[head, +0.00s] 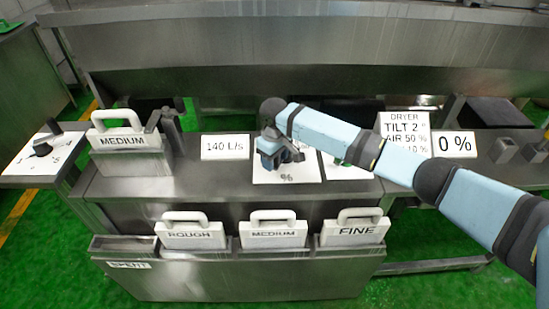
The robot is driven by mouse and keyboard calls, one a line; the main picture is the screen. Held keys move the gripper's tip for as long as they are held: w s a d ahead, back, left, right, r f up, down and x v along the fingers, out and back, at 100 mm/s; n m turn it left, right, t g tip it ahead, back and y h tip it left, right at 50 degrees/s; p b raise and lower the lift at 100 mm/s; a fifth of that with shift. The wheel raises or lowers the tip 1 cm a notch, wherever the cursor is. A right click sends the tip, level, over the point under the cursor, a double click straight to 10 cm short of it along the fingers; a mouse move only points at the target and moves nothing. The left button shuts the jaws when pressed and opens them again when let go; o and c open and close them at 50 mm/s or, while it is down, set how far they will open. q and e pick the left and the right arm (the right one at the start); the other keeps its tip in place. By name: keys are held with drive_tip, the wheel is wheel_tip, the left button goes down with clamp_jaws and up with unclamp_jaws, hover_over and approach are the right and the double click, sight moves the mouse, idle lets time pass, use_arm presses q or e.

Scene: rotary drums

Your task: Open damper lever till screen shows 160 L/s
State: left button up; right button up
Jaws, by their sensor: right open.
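The screen (225,147) on the metal bench reads 140 L/s. Right of it lies a white plate (305,172) with a % mark at its front edge. My right gripper (274,162) is over this plate, its arm reaching in from the right. Its jaws are open. The gripper and wrist cover the middle of the plate, so the damper lever cannot be made out, and I cannot tell whether the jaws touch it. My left gripper is not in view.
A sign (404,124) reads DRYER, TILT 2, AIR 50 %; another screen (455,144) reads 0 %. A handled MEDIUM cartridge (118,139) stands at left, near a black knob (42,148). ROUGH (191,236), MEDIUM (273,234) and FINE (354,232) cartridges sit in front.

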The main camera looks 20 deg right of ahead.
clamp_jaws()
drive_tip(key=m+p, duration=0.1)
drive_tip(key=p, duration=0.1)
drive_tip(key=w+a+r+m+p, duration=0.1)
drive_tip(key=p, duration=0.2)
drive_tip(key=shift+w+a+m+p, duration=0.25)
drive_tip(key=shift+a+m+p, duration=0.05)
drive_tip(key=shift+m+p, duration=0.1)
drive_tip(key=shift+w+a+f+m+p, duration=0.1)
drive_tip(key=shift+w+a+m+p, duration=0.05)
drive_tip(key=shift+w+m+p, duration=0.2)
drive_tip(key=shift+w+a+f+m+p, duration=0.1)
drive_tip(key=shift+w+m+p, duration=0.15)
drive_tip(key=shift+m+p, duration=0.2)
drive_tip(key=shift+w+f+m, duration=0.2)
drive_tip(key=shift+w+m, duration=0.05)
drive_tip(key=shift+m, duration=0.15)
drive_tip(key=shift+c, duration=1)
unclamp_jaws()
drive_tip(key=shift+o, duration=1)
drive_tip(key=shift+f, duration=0.1)
